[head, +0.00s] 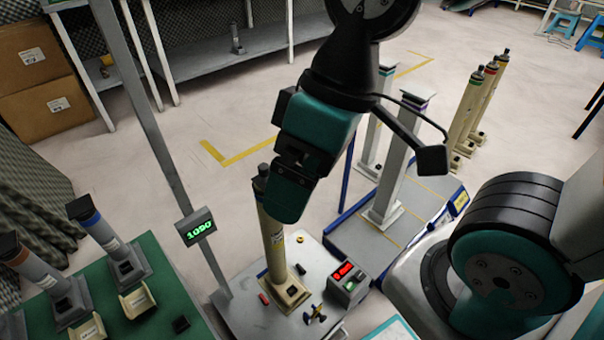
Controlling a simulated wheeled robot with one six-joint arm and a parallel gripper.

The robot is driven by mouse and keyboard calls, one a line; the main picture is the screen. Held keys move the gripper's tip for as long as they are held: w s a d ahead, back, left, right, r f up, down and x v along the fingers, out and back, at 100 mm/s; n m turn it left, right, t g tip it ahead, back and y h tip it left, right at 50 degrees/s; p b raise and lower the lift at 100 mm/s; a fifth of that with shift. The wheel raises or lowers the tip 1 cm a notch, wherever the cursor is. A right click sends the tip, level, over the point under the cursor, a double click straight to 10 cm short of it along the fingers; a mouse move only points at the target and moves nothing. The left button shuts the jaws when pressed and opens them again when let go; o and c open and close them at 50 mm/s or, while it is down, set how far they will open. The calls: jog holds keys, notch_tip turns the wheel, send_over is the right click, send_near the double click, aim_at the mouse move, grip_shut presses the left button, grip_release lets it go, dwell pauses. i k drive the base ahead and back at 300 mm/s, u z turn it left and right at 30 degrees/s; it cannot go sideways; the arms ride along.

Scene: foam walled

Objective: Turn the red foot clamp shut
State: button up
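A small red piece (264,298), which looks like the red foot clamp, sits on the grey base plate (240,314), just left of the foot of a beige column. It is too small to tell how it is turned. The beige column (274,246) stands upright on the plate, with a dark cap at its top. My gripper (287,190) is above the plate, in front of the column's upper part and partly hiding it. It is well above the red piece. Its fingertips are not clear, so I cannot tell whether it is open or touches the column.
A post with a green display (196,227) rises at left. Grey columns stand on a green table (172,272). A blue-edged platform (374,240) stands right.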

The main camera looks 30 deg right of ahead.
aim_at(262, 296)
jog(key=k, duration=0.5)
jog(key=z, duration=1.45)
jog(key=k, duration=1.05)
jog(key=u, duration=1.45)
jog(key=i, duration=1)
